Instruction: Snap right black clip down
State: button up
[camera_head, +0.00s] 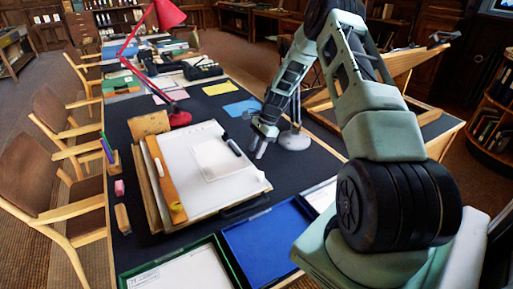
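A drafting board (240,190) with white sheets lies on the dark table, with an orange-brown strip along its left side. A small black piece (232,146) lies near the board's upper right edge; it may be a clip or a marker, too small to tell. A dark bar or handle (245,207) shows at the board's front edge. My gripper (259,149) points down just right of the board's upper right edge, apart from the black piece. Its two fingers look spread, with nothing seen between them.
A grey lamp base (294,139) stands close right of my gripper. A blue tray (268,240) and a green-rimmed tray (226,252) lie in front. A red lamp (180,117) and a pen holder (112,162) stand left.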

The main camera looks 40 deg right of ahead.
grip_shut()
